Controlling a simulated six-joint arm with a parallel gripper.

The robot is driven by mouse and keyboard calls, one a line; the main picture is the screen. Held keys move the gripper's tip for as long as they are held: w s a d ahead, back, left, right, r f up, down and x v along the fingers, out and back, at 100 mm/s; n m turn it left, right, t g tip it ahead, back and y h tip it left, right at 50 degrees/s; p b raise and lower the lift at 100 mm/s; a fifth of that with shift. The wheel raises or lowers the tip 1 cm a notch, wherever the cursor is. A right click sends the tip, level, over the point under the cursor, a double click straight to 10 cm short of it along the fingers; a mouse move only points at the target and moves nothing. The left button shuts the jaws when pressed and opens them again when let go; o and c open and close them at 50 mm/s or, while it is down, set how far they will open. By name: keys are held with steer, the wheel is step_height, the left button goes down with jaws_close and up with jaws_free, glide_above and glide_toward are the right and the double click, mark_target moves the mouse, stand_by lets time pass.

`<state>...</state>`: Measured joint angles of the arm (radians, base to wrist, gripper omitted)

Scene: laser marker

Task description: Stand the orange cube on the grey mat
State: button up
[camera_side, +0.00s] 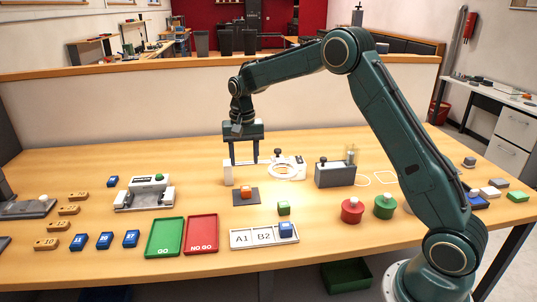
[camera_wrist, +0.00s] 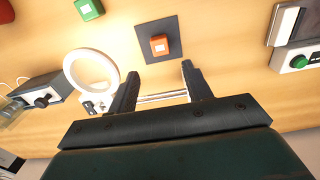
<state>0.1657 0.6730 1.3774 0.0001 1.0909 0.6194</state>
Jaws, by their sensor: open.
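The orange cube (camera_side: 246,191) rests on the dark grey mat (camera_side: 240,201), near its middle. In the wrist view the cube (camera_wrist: 159,45) also sits inside the edges of the mat (camera_wrist: 146,27), with a pale patch on its top face. My gripper (camera_side: 244,163) is above and behind the mat in the side view, its two fingers spread apart. In the wrist view my gripper (camera_wrist: 160,82) is open and empty, with the cube apart from the fingertips.
A green cube (camera_side: 284,208) lies right of the mat. A white ring-shaped device (camera_side: 284,171) and a dark box (camera_side: 334,175) stand behind. Green (camera_side: 164,238) and red (camera_side: 201,235) trays and a white A1/B2 tray (camera_side: 254,238) lie in front.

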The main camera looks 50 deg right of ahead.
steer(key=shift+r, duration=1.25)
steer(key=s+a+r+n+t, duration=0.1)
steer(key=s+a+r+n, duration=0.15)
steer(key=s+r, duration=0.5)
steer(key=s+a+r+n+t, duration=0.2)
steer(key=s+a+r, duration=0.1)
steer(key=s+r, duration=0.4)
steer(key=s+a+f+n+t, duration=0.1)
steer(key=s+n, duration=0.1)
steer(key=s, duration=0.8)
steer(key=s+a+f+n+t, duration=0.1)
steer(key=s+a+f+n, duration=0.1)
steer(key=s, duration=0.9)
steer(key=shift+a+f+t, duration=0.25)
steer(key=shift+t, duration=0.05)
